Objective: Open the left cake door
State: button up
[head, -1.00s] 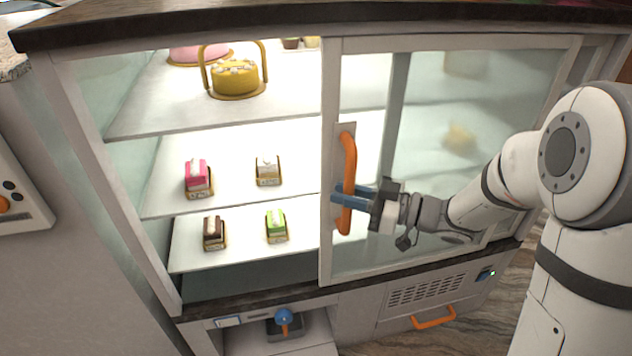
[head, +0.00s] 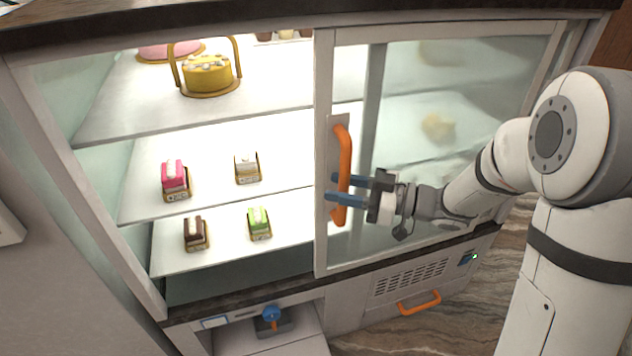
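The left cake door (head: 322,255) is a white-framed glass sliding panel. It stands slid to the right, overlapping the right-hand glass, and the left half of the cabinet is uncovered. Its orange vertical handle (head: 343,150) is on its left stile. My gripper (head: 343,188) is at the lower half of the handle. Its two blue fingers show apart, with a gap between them, and their tips reach past the handle to its left. The exact contact with the handle is unclear.
Inside are a yellow cake (head: 208,77) on the top shelf and several small pastries, such as a pink one (head: 175,177), lower down. A dark countertop (head: 180,12) runs above. A lower orange handle (head: 420,303) and a blue knob (head: 271,313) are beneath.

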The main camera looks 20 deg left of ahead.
jog(key=d+p, duration=0.1)
jog(key=d, duration=0.7)
jog(key=shift+w, duration=0.2)
jog(key=shift+a, duration=0.1)
